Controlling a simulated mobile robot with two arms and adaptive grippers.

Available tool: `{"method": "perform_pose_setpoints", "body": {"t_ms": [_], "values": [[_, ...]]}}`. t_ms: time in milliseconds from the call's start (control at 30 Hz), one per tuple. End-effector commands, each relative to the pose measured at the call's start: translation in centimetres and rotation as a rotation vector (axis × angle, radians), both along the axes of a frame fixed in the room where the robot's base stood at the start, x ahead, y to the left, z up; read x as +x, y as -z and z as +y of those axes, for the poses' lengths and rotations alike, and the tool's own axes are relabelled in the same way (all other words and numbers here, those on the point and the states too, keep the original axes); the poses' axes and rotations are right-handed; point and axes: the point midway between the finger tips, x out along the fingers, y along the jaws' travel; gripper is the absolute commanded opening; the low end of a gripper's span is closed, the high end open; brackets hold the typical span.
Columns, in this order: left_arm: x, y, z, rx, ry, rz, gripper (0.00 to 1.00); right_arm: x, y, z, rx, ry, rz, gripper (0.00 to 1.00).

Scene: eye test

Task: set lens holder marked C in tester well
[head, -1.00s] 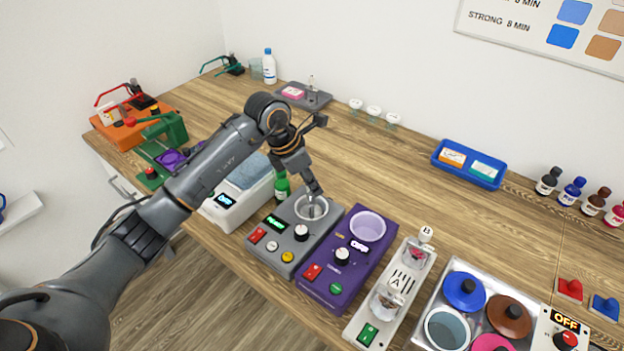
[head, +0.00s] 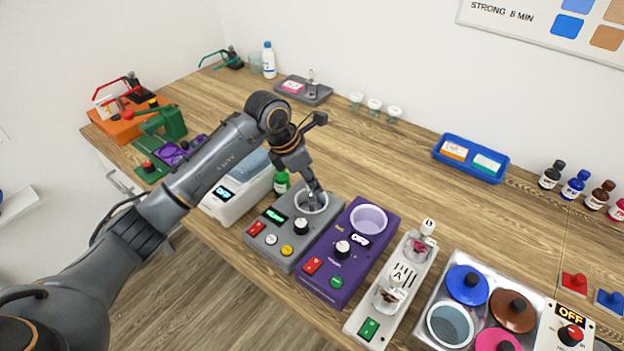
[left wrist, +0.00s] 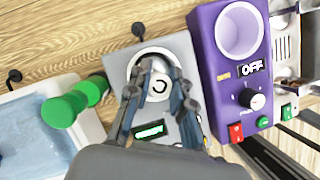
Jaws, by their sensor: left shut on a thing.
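The grey tester (head: 283,243) has a round, pale-rimmed well, its rim (left wrist: 150,54) showing in the left wrist view. The lens holder marked C (left wrist: 160,85) shows there as a small white disc inside the well's outline. My left gripper (head: 314,193) reaches down at the well in the head view. Its two fingers (left wrist: 156,90) are closed around the holder in the wrist view. The fingers hide part of the holder, so I cannot tell whether it rests on the well's floor. My right gripper is not in view.
A purple device (head: 335,270) with a round basin stands close to the tester's right. A white stand (head: 405,270) with tags A and B is farther right. Bare table lies behind the tester.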

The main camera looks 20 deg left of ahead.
Motion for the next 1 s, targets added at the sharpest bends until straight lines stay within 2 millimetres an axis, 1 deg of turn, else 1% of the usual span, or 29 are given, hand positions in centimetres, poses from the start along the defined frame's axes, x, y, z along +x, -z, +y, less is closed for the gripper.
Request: {"method": "perform_pose_setpoints", "body": {"t_ms": [367, 400, 500, 700, 733, 800, 1000], "values": [[0.02, 0.49, 0.02, 0.0, 0.0, -0.001, 0.0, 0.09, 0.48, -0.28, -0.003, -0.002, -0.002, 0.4], [0.03, 0.4, 0.02, 0.0, 0.0, -0.001, 0.29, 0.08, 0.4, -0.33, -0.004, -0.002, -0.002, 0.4], [0.01, 0.41, 0.01, 0.0, 0.0, -0.001, 0.48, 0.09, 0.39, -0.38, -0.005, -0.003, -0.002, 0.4], [0.01, 0.42, 0.0, 0.0, 0.0, 0.0, 0.48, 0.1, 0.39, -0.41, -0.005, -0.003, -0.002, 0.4], [0.0, 0.45, 0.01, 0.0, 0.0, 0.0, 0.5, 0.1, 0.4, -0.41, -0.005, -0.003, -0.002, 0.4], [-0.01, 0.45, 0.01, 0.0, 0.0, 0.0, 0.63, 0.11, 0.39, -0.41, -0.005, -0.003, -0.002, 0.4], [0.0, 0.44, 0.0, 0.0, 0.0, 0.0, 0.63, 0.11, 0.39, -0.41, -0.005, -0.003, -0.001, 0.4]]}}
